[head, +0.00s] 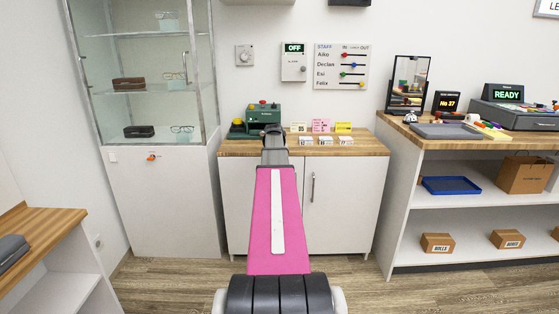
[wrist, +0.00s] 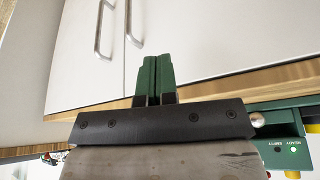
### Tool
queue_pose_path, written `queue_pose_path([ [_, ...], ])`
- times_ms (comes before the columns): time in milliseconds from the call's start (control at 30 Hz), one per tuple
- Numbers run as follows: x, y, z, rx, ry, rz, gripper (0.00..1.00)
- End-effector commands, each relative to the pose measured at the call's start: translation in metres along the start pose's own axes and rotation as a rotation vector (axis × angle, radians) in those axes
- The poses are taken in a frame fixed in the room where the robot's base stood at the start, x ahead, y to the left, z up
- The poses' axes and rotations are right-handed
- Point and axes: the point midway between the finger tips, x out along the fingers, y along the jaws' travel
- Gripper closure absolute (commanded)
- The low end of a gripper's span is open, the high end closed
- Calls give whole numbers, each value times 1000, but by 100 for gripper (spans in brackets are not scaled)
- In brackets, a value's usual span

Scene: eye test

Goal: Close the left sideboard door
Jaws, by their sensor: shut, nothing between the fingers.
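The sideboard (head: 374,149) has a wooden top and two white doors. The left door (head: 238,200) is partly covered by my arm in the head view; its handle is hidden there. The right door (head: 345,205) looks shut. In the wrist view, which is turned over, the left door (wrist: 215,35) is on the right and the right door (wrist: 80,65) on the left, each with a metal handle. The doors look about flush; I cannot tell whether the left has a small gap. My gripper (wrist: 153,62) is shut and empty, before the left door near the top edge.
A green machine (head: 264,118) and several small cards (head: 320,126) stand on the sideboard. A glass cabinet (head: 160,190) stands close on the left and a shelf counter (head: 400,190) on the right. A wooden-topped table (head: 45,230) is at the near left.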

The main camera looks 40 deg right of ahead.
Motion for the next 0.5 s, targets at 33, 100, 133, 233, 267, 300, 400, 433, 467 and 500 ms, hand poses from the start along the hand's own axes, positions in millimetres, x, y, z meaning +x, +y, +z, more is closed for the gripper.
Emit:
queue_pose_path([
  [33, -5, 5, 14, -1, 0, -1, 100],
  [100, -19, 5, 9, -1, 4, -2, 100],
  [133, -25, 6, 9, -1, 3, -2, 100],
  [233, -44, 8, 8, -1, 3, -2, 100],
  [267, -49, 9, 8, -1, 3, -2, 100],
  [300, -56, 10, 8, -1, 2, -1, 100],
  [400, -73, 12, 7, -1, 2, -2, 100],
  [433, -77, 13, 7, -1, 2, -1, 100],
  [467, -81, 13, 7, -1, 1, -1, 100],
  [500, -85, 14, 7, -1, 1, -1, 100],
])
